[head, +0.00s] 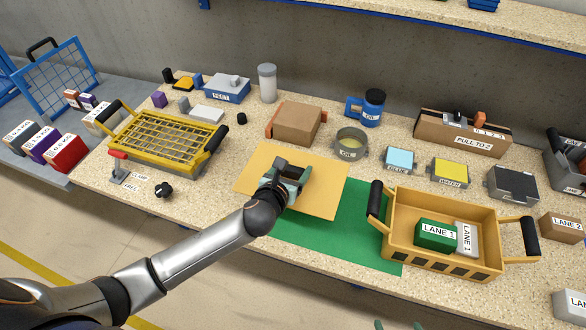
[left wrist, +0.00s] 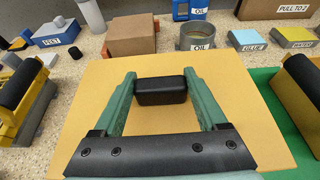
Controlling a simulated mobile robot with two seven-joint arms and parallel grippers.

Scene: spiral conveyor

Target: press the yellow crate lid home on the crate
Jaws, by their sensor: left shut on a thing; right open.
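The yellow crate lid (head: 325,180) is a flat panel with a black grip block (left wrist: 160,88) on top. My left gripper (head: 288,182) is shut on that block, with one green finger on each side of it in the left wrist view. The lid is left of the crate, over the green mat's left part; its height above the table is hard to tell. The yellow crate (head: 445,255) stands open at the right, with black handles and a green LANE 1 box (head: 435,235) and a pale LANE 1 box (head: 466,239) inside. Only my right gripper's fingertips (head: 399,326) show at the bottom edge, apart.
A green mat (head: 355,228) lies between lid and crate. A yellow wire-topped basket (head: 165,140) stands at the left. A brown box (head: 297,123), an OIL pot (head: 351,143) and GLUE (head: 400,160) and WATER (head: 450,172) blocks line the back.

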